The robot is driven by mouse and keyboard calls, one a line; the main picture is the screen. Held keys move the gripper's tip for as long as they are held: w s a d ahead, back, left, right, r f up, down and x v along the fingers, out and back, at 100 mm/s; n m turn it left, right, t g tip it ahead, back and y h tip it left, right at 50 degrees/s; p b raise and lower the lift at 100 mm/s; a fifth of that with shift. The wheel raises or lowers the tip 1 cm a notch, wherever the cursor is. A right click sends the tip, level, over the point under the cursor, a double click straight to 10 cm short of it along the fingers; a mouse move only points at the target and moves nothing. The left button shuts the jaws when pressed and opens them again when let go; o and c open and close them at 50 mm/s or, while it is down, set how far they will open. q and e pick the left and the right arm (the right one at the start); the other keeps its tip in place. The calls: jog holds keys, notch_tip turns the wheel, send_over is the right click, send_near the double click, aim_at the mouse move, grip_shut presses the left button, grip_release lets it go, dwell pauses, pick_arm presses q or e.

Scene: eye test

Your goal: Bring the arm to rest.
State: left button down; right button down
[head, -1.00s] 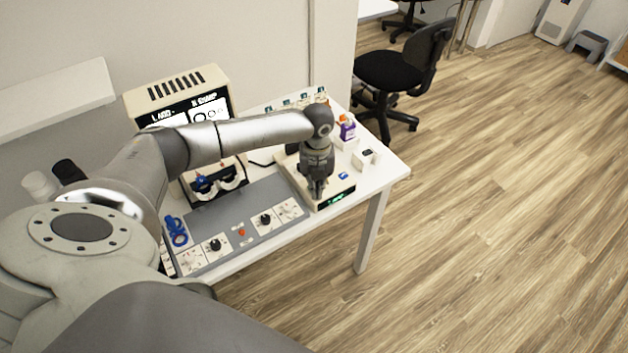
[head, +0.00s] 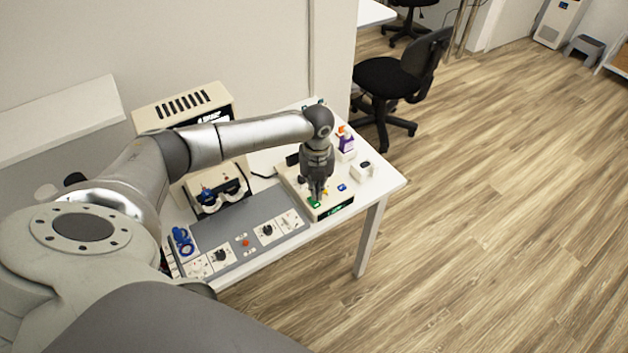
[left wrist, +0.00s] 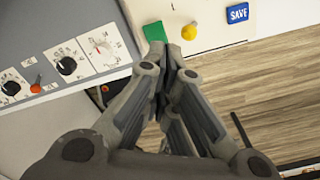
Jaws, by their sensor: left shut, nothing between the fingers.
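My left arm (head: 250,133) reaches in from the left over the white table. Its gripper (head: 317,195) points down at the cream button box (head: 336,208) and is shut with nothing in it. In the left wrist view the closed fingers (left wrist: 171,52) are over or close by the box's edge, near a green button (left wrist: 155,32) and a yellow knob (left wrist: 189,32). A blue SAVE button (left wrist: 237,13) is to their right. Whether the fingertips touch the box I cannot tell. My right gripper is not in view.
A grey panel (head: 215,228) with dials and a red button lies left of the box. Behind it stands a cream eye-test machine (head: 190,102), partly hidden by my arm. A purple bottle (head: 346,143) and a white block (head: 362,171) stand to the right.

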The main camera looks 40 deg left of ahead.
pick_arm(q)
jog(key=shift+r+p, duration=0.5)
jog(key=shift+r, duration=0.35)
jog(key=shift+f, duration=0.1)
